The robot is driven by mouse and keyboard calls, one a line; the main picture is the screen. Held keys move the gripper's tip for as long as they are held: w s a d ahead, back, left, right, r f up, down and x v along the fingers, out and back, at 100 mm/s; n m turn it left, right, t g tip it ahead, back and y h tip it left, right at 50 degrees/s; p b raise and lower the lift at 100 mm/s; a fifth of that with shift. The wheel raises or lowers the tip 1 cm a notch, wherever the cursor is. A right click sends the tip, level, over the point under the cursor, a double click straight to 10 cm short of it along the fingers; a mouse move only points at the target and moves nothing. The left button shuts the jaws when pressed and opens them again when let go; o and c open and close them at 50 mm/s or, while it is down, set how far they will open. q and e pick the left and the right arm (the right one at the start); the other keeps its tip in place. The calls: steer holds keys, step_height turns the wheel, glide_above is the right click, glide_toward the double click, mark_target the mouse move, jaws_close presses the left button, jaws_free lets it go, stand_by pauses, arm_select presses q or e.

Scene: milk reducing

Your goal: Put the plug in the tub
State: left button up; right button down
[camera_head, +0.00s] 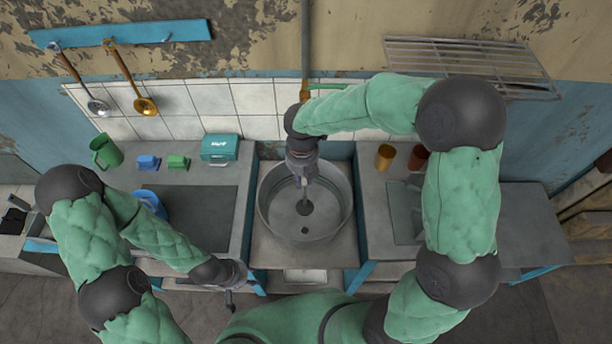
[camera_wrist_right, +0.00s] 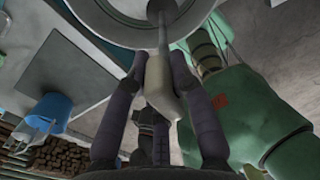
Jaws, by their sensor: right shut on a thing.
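The tub (camera_head: 268,215) is a round grey metal vessel in the middle of the head view; its rim (camera_wrist_right: 100,22) shows at the top of the right wrist view. My right gripper (camera_head: 303,178) points down over the tub. It is shut on the pale handle (camera_wrist_right: 160,80) of the plug (camera_head: 306,208). The plug's thin rod runs from the handle to a dark round end over the tub floor. A small dark spot, perhaps the drain hole (camera_head: 305,230), lies just in front of that end. Contact with the floor cannot be judged. My left gripper (camera_head: 230,292) is low at left, fingers unclear.
On the left counter are a green mug (camera_head: 106,151), a teal box (camera_head: 219,147), small blue and green items, and a blue container (camera_head: 150,203). Orange (camera_head: 384,157) and brown (camera_head: 418,157) cups stand at right. A wire rack (camera_head: 470,62) and ladles (camera_head: 132,80) are on the wall.

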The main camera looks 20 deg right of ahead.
steer(key=shift+a+f+b, duration=0.1)
steer(key=shift+f+b, duration=0.6)
steer(key=shift+f, duration=0.25)
steer(key=b, duration=0.9)
glide_above(303, 206)
step_height(303, 206, down, 9)
steer(key=shift+f, duration=0.1)
steer(key=shift+f+b, duration=1.85)
steer(key=shift+f, duration=2.2)
steer(key=shift+f+p, duration=0.5)
steer(key=shift+p, duration=0.15)
steer(key=c, duration=1)
jaws_free()
